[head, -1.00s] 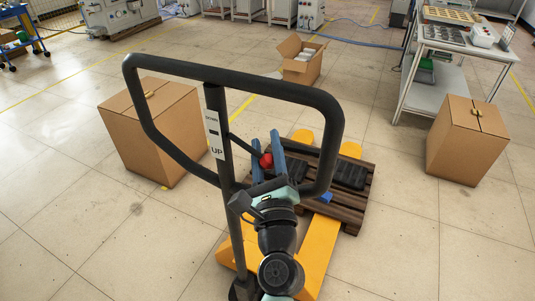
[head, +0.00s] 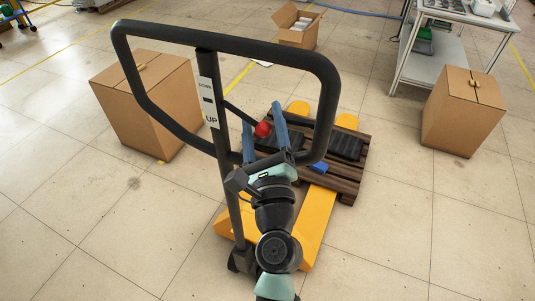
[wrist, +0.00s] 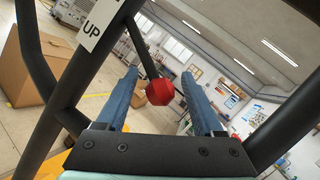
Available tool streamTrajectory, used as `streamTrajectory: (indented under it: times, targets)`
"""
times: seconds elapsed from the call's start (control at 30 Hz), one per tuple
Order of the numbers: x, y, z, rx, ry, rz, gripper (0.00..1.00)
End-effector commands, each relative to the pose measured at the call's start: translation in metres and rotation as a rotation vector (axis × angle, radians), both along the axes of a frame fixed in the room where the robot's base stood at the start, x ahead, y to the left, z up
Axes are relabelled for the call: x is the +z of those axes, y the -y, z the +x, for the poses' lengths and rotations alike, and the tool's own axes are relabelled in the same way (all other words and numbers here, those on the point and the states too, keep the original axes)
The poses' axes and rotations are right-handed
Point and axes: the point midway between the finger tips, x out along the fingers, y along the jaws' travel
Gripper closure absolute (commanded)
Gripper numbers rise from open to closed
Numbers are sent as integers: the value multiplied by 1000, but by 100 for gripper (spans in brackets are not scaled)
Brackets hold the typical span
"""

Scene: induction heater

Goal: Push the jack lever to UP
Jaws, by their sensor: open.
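The jack lever is a thin dark rod with a red knob (head: 263,129), reaching out from the dark handle post (head: 221,150) of the yellow pallet jack (head: 308,232). A white label (head: 208,103) on the post reads UP at its lower end. My gripper (head: 262,118) has two blue fingers, spread apart, one on each side of the red knob in the head view.
The handle's dark loop (head: 232,44) surrounds my gripper area. A wooden pallet (head: 345,182) with dark items lies on the forks. Closed cardboard boxes stand left (head: 150,105) and right (head: 463,112); an open box (head: 297,25) and a metal table (head: 440,65) are behind.

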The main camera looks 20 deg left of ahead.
Motion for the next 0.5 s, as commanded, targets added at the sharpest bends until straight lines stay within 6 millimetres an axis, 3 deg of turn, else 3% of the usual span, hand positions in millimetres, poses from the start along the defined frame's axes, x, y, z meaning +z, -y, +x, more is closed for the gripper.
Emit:
streamTrajectory:
  times: [0.3, 0.5]
  targets:
    - [-19, 32, -56, -3, -3, 0, 31]
    - [-26, 47, -82, -3, -3, -1, 31]
